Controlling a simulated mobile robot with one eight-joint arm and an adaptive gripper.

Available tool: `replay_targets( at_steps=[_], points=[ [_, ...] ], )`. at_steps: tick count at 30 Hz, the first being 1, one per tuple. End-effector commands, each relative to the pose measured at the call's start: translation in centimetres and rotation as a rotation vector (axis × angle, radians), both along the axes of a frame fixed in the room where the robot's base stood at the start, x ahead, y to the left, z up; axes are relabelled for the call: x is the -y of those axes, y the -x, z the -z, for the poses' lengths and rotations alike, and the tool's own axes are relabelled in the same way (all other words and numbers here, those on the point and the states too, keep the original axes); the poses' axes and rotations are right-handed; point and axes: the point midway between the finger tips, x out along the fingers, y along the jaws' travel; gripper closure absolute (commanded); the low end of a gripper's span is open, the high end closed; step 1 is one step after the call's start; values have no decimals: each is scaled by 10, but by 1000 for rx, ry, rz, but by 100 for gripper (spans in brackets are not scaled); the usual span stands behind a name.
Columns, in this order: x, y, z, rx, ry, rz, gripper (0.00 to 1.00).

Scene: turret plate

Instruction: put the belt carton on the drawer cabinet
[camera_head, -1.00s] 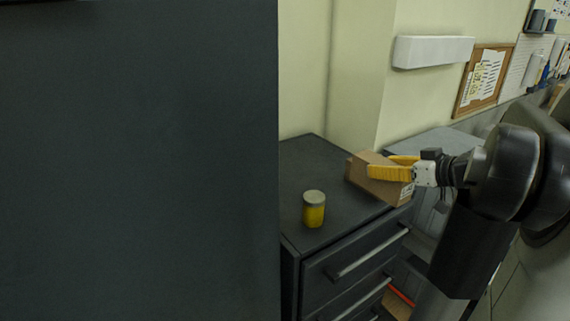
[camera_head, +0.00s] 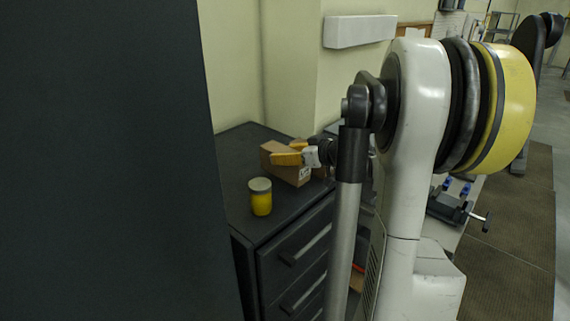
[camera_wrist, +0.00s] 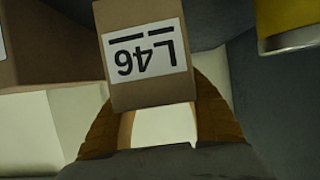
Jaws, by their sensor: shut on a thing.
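The belt carton (camera_head: 284,172) is a small brown box at the far part of the drawer cabinet top (camera_head: 236,150). My gripper (camera_head: 285,151) has yellow fingers shut on it from the right. In the wrist view the carton (camera_wrist: 150,90), with a white label reading L46, sits between the two yellow fingers (camera_wrist: 155,110). The carton is over the cabinet top or on it; I cannot tell whether its underside touches.
A yellow jar with a grey lid (camera_head: 261,198) stands on the cabinet top, nearer the front; it also shows in the wrist view (camera_wrist: 290,22). Another brown box (camera_wrist: 50,45) is at the wrist view's left. A tall dark panel (camera_head: 100,160) blocks the left.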

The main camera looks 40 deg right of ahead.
Motion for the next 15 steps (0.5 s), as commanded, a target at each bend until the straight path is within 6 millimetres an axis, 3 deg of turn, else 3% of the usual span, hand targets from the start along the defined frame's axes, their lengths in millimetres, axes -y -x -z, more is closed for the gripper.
replay_targets(
  at_steps=[5,15],
  points=[
    [1,0,28,1,0,0,89],
    [0,0,31,1,0,0,89]
  ],
)
